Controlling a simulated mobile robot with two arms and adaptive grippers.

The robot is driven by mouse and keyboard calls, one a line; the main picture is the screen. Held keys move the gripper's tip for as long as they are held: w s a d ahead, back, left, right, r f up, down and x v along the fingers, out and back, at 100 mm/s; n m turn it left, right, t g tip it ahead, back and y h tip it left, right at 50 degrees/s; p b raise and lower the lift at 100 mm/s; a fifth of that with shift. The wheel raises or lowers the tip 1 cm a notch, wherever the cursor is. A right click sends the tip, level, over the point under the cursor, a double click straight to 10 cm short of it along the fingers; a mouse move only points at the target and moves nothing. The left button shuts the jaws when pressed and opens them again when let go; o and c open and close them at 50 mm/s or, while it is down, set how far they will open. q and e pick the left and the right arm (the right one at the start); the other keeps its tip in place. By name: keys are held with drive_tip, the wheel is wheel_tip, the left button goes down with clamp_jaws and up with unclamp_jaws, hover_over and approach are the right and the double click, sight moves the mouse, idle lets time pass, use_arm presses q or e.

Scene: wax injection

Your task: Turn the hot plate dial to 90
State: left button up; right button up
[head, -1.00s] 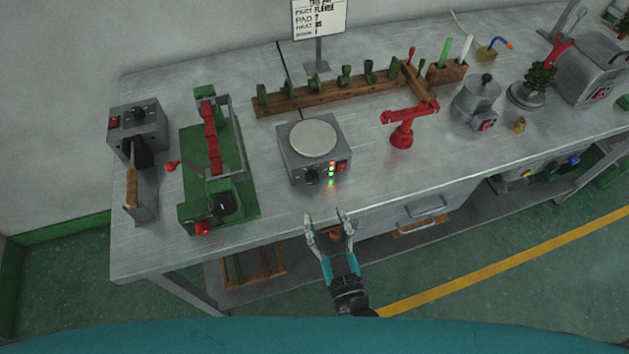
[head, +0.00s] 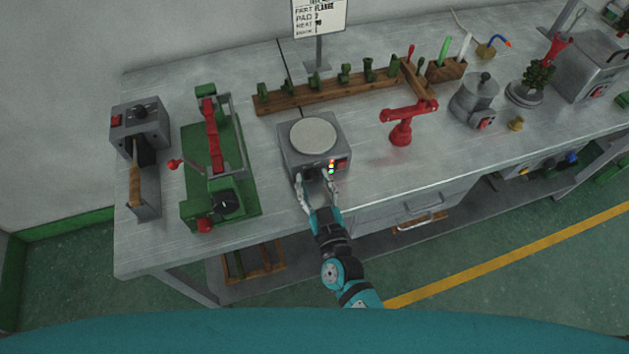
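The hot plate (head: 290,152) is a grey box with a round pale top plate (head: 313,136) on the bench. Its front face carries a dark dial (head: 312,174), small lit indicators (head: 331,166) and a red switch (head: 342,163). My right gripper (head: 315,181) is at the front face, its two fingers apart on either side of the dial. The dial is partly hidden by the gripper, and I cannot tell whether the fingers touch it or where it points. My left gripper is not in view.
A green clamp fixture with a red bar (head: 213,140) stands left of the hot plate. A red stand (head: 401,128) is to the right. A wooden rack of green parts (head: 330,94) lies behind. A sign (head: 319,16) stands at the back.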

clamp_jaws()
drive_tip(key=shift+m, duration=0.3)
drive_tip(key=m, duration=0.4)
drive_tip(key=shift+m+p, duration=0.3)
drive_tip(key=shift+p, duration=0.1)
drive_tip(key=m, duration=0.5)
drive_tip(key=shift+m, duration=0.4)
drive_tip(key=shift+r, duration=0.1)
drive_tip(key=shift+o, duration=1.4)
unclamp_jaws()
